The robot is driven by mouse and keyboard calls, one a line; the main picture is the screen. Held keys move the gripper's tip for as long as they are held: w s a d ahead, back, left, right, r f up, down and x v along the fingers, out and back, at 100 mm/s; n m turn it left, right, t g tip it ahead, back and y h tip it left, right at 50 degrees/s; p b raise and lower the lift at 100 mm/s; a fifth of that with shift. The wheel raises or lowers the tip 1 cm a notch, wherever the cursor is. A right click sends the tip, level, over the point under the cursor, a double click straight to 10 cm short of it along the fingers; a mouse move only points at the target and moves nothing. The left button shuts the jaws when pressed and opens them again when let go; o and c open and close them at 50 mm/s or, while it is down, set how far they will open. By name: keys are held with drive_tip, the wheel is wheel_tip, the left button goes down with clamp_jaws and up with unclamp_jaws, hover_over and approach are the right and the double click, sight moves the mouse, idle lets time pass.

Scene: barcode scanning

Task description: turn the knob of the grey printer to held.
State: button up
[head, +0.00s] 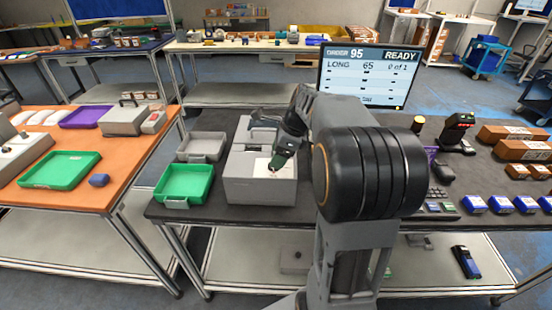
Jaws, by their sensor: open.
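The grey printer (246,190) is a boxy grey unit on the dark table, left of my arm. A white patch (284,172) shows on its top face. My gripper (273,170) points down over that top face, with its fingertips close to the white patch. It is open and looks empty. I cannot tell whether the fingertips touch anything. The knob is not clearly visible; the gripper and its small size keep me from seeing its setting. The screen (367,77) behind reads "ORDER 95", "READY", "LONG 65" and "0 of 1".
A green tray (165,196) and a grey tray (181,157) stand left of the printer. My arm covers the table's middle. On the right are a scanner-like device (457,133), blue boxes (475,204) and brown cartons (505,133). An orange table (78,197) stands at left.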

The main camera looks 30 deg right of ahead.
drive_tip(key=shift+x, duration=1)
drive_tip(key=c, duration=0.9)
